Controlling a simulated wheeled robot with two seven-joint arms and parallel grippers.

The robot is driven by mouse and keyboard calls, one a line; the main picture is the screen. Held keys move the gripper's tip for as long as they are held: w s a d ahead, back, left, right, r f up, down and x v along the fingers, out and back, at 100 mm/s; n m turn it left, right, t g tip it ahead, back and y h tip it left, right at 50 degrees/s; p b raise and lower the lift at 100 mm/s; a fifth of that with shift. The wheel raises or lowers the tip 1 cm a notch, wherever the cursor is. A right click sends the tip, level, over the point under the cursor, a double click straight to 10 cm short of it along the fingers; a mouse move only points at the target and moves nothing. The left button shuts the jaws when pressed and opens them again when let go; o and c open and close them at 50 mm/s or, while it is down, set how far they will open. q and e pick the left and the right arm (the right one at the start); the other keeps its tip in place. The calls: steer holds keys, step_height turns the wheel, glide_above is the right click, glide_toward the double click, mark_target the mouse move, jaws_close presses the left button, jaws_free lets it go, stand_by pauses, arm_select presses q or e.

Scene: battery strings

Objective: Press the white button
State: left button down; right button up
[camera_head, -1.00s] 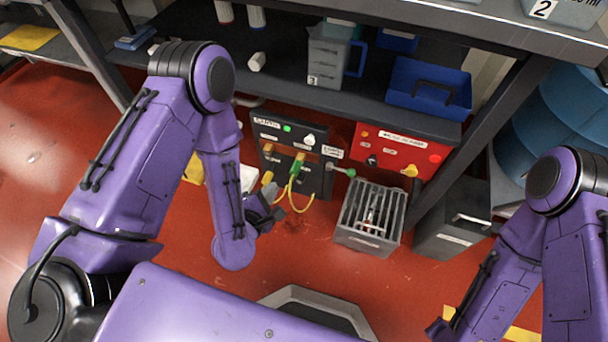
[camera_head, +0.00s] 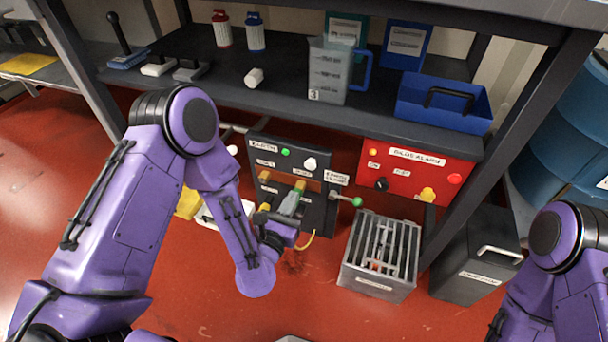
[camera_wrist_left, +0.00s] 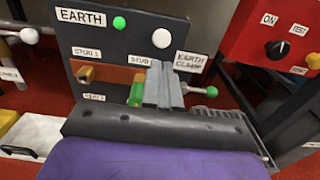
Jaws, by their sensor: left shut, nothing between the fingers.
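The white button (camera_head: 310,164) is a round knob high on the dark EARTH panel (camera_head: 318,205), right of a small green light (camera_head: 285,152). In the left wrist view the white button (camera_wrist_left: 161,38) shows above the STUD label, just beyond the fingertips. My left gripper (camera_head: 297,190) is shut and empty in front of the panel, below the button and apart from it in the picture. In the left wrist view its fingers (camera_wrist_left: 162,66) lie together, pointing at the panel, and hide part of a stud and green connector (camera_wrist_left: 136,94). My right arm shows at the right edge; its gripper is out of view.
A red alarm box (camera_head: 415,170) with a yellow knob (camera_head: 427,195) is right of the panel. A green-ended lever (camera_head: 356,202) sticks out between them. A grey slatted crate (camera_head: 352,268) stands on the floor. The dark shelf (camera_head: 290,98) overhangs the panel.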

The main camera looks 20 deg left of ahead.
mark_target(308, 166)
arm_select(q)
steer(key=w+b, duration=0.1)
steer(key=w, duration=0.4)
steer(key=w+b, duration=0.1)
steer(key=w, duration=0.3)
steer(key=shift+w+d, duration=0.2)
steer(key=shift+w, duration=0.25)
arm_select(e)
steer(key=f, duration=0.1)
steer(key=s+f+n+g, duration=0.1)
steer(key=shift+s+a+f+y, duration=0.15)
steer(key=shift+a+f+y, duration=0.05)
steer(key=shift+f+y, duration=0.2)
arm_select(q)
steer(key=shift+w+r, duration=0.1)
steer(key=shift+w, duration=0.8)
arm_select(e)
steer(key=shift+r, duration=0.15)
arm_select(q)
steer(key=shift+s, duration=0.2)
steer(key=s+p, duration=0.2)
steer(key=s, duration=1.2)
steer(key=shift+a, duration=0.3)
arm_select(e)
steer(key=shift+w+r+m+t+h, duration=0.2)
steer(key=shift+r+t, duration=0.1)
steer(key=shift+r, duration=0.35)
steer(key=shift+w+r+m+t+h, duration=0.2)
steer(key=shift+r+t, duration=0.1)
steer(key=shift+r, duration=0.3)
